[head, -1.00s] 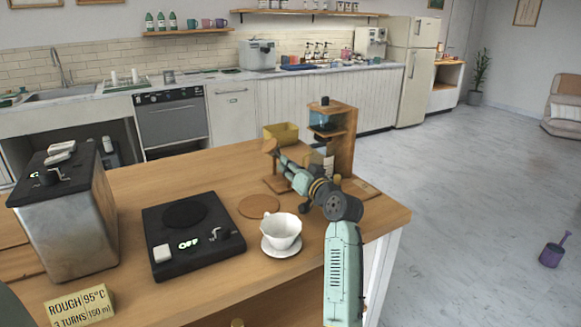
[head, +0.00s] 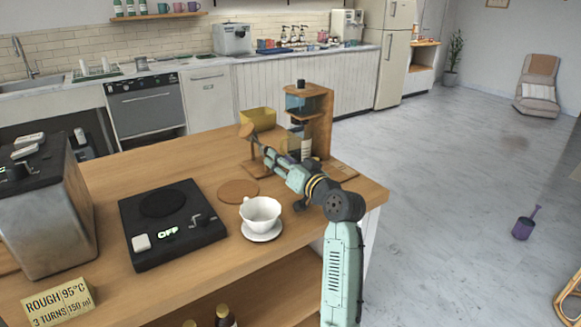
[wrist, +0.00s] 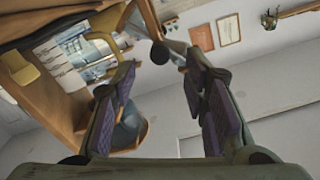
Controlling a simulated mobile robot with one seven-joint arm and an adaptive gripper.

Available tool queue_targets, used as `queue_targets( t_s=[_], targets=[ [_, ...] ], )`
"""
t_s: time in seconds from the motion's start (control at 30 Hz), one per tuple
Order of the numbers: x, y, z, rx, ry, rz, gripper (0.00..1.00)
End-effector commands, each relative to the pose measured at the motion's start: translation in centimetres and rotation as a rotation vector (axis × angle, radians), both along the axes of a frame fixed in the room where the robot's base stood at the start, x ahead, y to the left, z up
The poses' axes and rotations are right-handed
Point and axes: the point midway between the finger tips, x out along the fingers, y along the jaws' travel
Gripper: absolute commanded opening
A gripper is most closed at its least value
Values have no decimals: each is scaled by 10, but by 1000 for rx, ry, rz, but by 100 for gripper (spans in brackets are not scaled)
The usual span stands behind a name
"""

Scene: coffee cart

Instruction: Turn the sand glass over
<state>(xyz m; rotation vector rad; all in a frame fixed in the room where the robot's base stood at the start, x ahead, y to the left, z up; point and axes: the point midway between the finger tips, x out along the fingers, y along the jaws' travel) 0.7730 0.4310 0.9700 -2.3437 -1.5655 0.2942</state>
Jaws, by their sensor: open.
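A small wooden stand with a round-ended top piece (head: 246,131) stands on the wooden counter, left of a taller wooden tower; it looks like the sand glass frame. Its glass I cannot make out, as my gripper covers part of it. My gripper (head: 266,154) reaches in from the right, its fingers close to this piece. In the wrist view my gripper (wrist: 160,72) is open, with purple pads apart. A wooden part with dark round ends (wrist: 159,53) shows beyond and between the fingertips. Whether the fingers touch it I cannot tell.
The wooden tower (head: 318,120) with blue glass stands close behind my gripper. A yellow bin (head: 258,118) is behind. A white cup (head: 260,211) on a saucer, a round coaster (head: 238,191) and a black hot plate (head: 172,240) are in front and left.

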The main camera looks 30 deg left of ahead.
Motion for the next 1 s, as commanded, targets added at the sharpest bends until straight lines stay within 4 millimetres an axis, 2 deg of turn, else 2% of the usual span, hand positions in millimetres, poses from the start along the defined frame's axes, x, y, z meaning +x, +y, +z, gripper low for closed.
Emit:
queue_targets(
  t_s=[0.1, 0.3, 0.8, 0.93, 1.0],
  targets=[
    [-8, -22, 0, 1, -1, -2, 40],
    [-17, -41, 0, 1, 0, -1, 40],
    [-18, -44, 0, 0, 0, 0, 40],
    [-7, -54, 3, 6, -25, -46, 40],
    [12, -73, 11, 15, -75, -133, 40]
  ],
)
